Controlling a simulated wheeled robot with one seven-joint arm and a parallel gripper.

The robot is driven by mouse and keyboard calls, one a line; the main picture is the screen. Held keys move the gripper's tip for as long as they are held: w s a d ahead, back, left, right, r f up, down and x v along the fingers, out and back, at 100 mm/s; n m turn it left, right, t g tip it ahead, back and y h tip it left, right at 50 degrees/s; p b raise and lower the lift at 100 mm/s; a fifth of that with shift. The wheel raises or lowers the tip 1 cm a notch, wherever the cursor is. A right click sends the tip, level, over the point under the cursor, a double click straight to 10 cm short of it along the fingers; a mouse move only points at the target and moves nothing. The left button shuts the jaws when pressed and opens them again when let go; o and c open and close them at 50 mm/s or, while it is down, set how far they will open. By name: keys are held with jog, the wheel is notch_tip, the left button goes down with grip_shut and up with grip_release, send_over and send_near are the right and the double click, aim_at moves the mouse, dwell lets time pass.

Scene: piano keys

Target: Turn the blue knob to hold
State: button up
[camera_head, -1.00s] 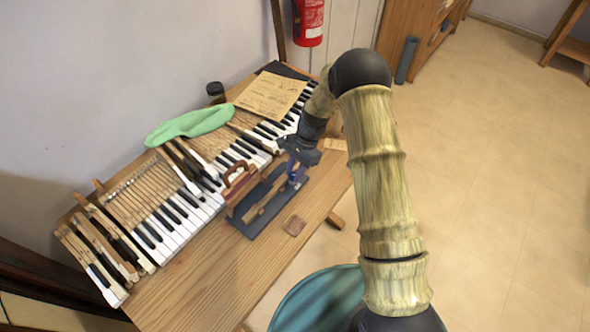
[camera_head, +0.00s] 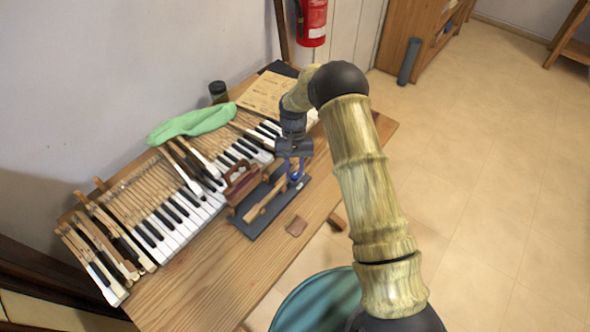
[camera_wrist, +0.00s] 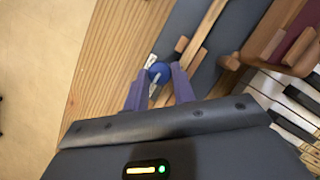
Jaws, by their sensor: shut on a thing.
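The blue knob (camera_wrist: 159,72) sits at the end of a dark base board (camera_head: 250,226) that carries a wooden bar (camera_head: 266,199). In the wrist view my gripper (camera_wrist: 159,82) has its two purple fingers on either side of the knob, shut on it. A pale pointer mark shows on the knob, and small white labels lie beside it, too small to read. In the head view my gripper (camera_head: 295,172) reaches down to the board's far right end, and the knob is a small blue patch there.
Piano keys (camera_head: 185,220) lie along the wooden table (camera_head: 190,290). A brown-handled block (camera_head: 240,184) stands beside the board. A green cloth (camera_head: 194,122), a dark jar (camera_head: 218,91) and a paper sheet (camera_head: 264,97) lie farther back.

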jog(key=shift+n, duration=0.5)
jog(key=o, duration=1)
jog(key=shift+w+r, duration=0.1)
jog(key=shift+r, duration=0.05)
jog(key=v, duration=0.5)
jog(key=b+v, duration=0.1)
jog(key=v, duration=0.5)
jog(key=b+v, duration=0.1)
jog(key=v, duration=0.5)
jog(key=shift+a+r, duration=0.1)
jog(key=shift+a, duration=0.2)
